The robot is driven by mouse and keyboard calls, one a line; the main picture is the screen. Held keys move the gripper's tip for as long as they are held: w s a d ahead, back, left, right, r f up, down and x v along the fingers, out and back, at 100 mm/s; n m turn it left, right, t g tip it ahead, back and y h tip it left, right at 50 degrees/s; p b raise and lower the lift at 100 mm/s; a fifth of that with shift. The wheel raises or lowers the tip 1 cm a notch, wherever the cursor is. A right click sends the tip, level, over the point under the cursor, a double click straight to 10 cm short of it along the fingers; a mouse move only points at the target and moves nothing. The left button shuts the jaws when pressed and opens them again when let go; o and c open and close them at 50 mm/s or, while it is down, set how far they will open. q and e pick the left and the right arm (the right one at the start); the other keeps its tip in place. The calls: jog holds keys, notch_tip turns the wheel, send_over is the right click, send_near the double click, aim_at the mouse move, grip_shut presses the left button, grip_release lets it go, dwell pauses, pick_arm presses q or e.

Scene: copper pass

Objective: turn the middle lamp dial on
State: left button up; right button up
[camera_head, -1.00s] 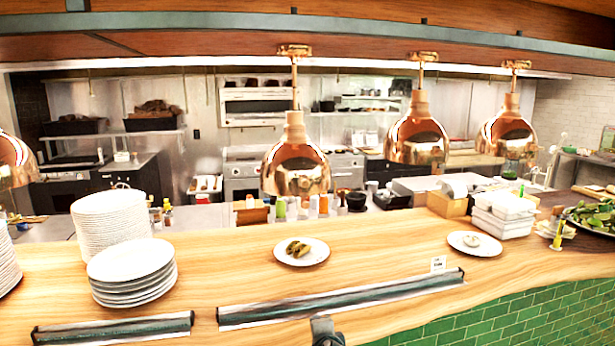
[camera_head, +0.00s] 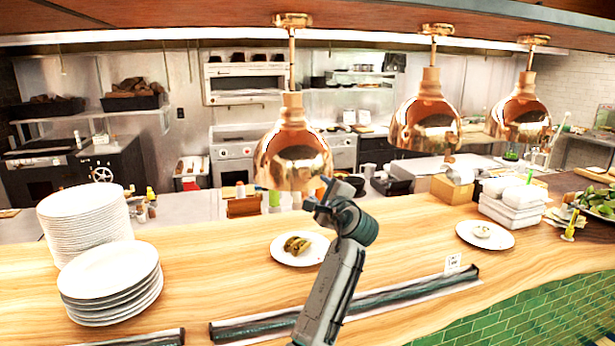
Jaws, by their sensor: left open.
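Three copper heat lamps hang over the wooden counter: a near one (camera_head: 293,150), one to its right (camera_head: 425,125) and a far right one (camera_head: 522,115). I cannot make out a lamp dial for certain. My left gripper (camera_head: 319,196) is open and empty, raised above the counter just below the near lamp's right rim in the picture. It is seen from behind, so its fingertips are partly hidden. I cannot tell whether it touches the lamp. My right gripper is not in view.
Plate stacks (camera_head: 85,222) stand at the left. A plate of food (camera_head: 299,249) lies just behind my forearm, and another plate (camera_head: 485,235) lies to the right. A dark bar (camera_head: 420,290) runs along the counter's front edge. White containers (camera_head: 513,203) stand at the right.

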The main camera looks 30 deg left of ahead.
aim_at(308, 179)
pick_arm(q)
jog(key=p+x, duration=0.3)
jog(key=x, duration=0.5)
jog(key=shift+w+a+p, duration=0.15)
jog(key=shift+a+p, duration=0.1)
jog(key=shift+p, duration=0.1)
jog(key=shift+d+r, duration=0.1)
jog(key=c, duration=1)
